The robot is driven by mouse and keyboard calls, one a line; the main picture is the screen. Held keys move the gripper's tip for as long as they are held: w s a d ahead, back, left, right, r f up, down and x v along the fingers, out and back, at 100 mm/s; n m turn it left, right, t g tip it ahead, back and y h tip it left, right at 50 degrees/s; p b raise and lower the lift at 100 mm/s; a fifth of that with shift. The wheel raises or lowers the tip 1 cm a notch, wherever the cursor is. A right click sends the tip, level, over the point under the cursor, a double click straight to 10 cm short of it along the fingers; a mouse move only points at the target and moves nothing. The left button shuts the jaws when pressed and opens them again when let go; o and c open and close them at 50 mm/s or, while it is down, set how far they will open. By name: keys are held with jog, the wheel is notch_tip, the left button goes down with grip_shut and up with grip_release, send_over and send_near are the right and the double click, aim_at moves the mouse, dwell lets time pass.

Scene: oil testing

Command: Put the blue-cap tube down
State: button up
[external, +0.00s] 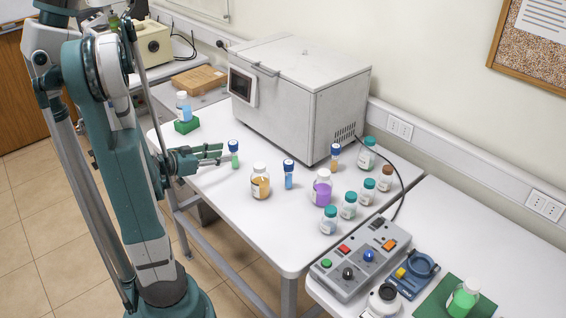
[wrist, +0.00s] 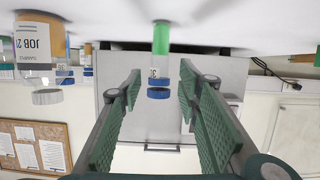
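A blue-cap tube with green liquid (external: 235,158) stands upright on the white table, at its left part in the external view. It also shows in the upside-down wrist view (wrist: 160,42), its cap towards the picture's bottom. My gripper (external: 220,155) is open beside it, low over the table. In the wrist view my gripper (wrist: 160,78) has its two green fingers wide apart, with the tube seen in the gap and no finger touching it. Whether the tube is between the fingertips or just beyond them is hard to tell. Two more blue-cap tubes stand rightward, one blue (external: 288,180), one orange (external: 335,161).
An orange-liquid bottle (external: 260,186) and a purple one (external: 321,192) stand nearby, with several teal-cap bottles to the right. A large grey box machine (external: 300,90) stands behind. A blue bottle (external: 183,108) sits on a green block. The table's front left is clear.

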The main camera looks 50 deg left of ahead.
aim_at(234, 153)
jog(key=shift+p+v, duration=0.55)
jog(key=shift+v, duration=2.3)
jog(key=shift+o, duration=0.3)
jog(key=shift+w, duration=0.1)
jog(key=shift+g, duration=0.3)
jog(key=p+x, duration=0.1)
jog(key=x, duration=0.3)
jog(key=shift+w+a+r, duration=0.1)
jog(key=shift+w, duration=0.1)
jog(key=shift+x, duration=1.25)
jog(key=shift+b+x, duration=0.9)
jog(key=shift+x, duration=1.7)
